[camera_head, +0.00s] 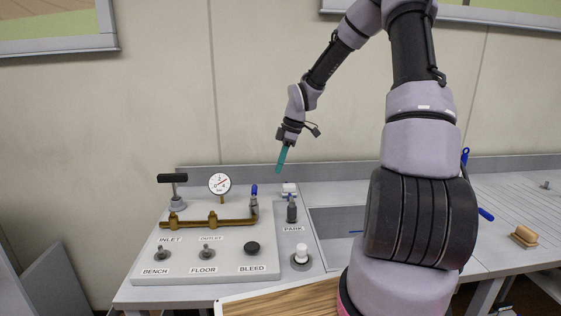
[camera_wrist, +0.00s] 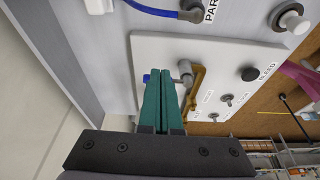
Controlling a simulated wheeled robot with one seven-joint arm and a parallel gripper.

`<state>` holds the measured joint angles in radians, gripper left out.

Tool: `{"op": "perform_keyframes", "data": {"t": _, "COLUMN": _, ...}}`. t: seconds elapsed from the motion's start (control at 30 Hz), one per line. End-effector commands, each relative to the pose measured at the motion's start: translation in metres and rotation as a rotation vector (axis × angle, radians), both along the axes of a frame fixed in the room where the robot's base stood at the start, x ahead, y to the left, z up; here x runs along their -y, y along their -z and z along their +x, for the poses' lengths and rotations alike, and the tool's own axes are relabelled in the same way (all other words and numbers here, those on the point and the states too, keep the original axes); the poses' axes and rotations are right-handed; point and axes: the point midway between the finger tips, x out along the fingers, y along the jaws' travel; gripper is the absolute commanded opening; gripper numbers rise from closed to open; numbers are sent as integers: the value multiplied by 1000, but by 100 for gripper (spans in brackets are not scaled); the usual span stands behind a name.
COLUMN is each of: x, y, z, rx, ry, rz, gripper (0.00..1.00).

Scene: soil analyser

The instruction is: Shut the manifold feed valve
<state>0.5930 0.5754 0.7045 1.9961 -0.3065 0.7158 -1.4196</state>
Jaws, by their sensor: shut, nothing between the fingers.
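A brass manifold pipe (camera_head: 213,223) stands on a pale panel board (camera_head: 190,262). At its right end is a valve with a blue lever (camera_head: 254,190), which points up in the head view. At its left end is a valve with a black T-shaped handle (camera_head: 173,178).
A round gauge (camera_head: 220,183) rises from the pipe. A PARK fitting (camera_head: 292,210) and a white knob (camera_head: 301,254) are right of the board. A wooden brush (camera_head: 524,236) lies far right.

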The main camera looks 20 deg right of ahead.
Motion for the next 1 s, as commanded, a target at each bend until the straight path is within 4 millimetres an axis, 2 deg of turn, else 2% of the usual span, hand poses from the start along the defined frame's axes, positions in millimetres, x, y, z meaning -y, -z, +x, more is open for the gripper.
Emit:
{"op": "perform_keyframes", "data": {"t": 0.1, "x": -9, "y": 27, "z": 1, "rx": -4, "ry": -4, "rz": 1, "gripper": 0}}
{"op": "perform_keyframes", "data": {"t": 0.27, "x": -18, "y": 58, "z": 3, "rx": -3, "ry": -2, "rz": 1, "gripper": 0}}
{"op": "perform_keyframes", "data": {"t": 0.4, "x": -39, "y": 62, "z": 9, "rx": 1, "ry": -4, "rz": 0, "gripper": 0}}
{"op": "perform_keyframes", "data": {"t": 0.6, "x": -54, "y": 65, "z": 13, "rx": 0, "ry": -1, "rz": 0, "gripper": 0}}
{"op": "perform_keyframes", "data": {"t": 1.0, "x": -57, "y": 66, "z": 14, "rx": 0, "ry": -6, "rz": 0, "gripper": 0}}
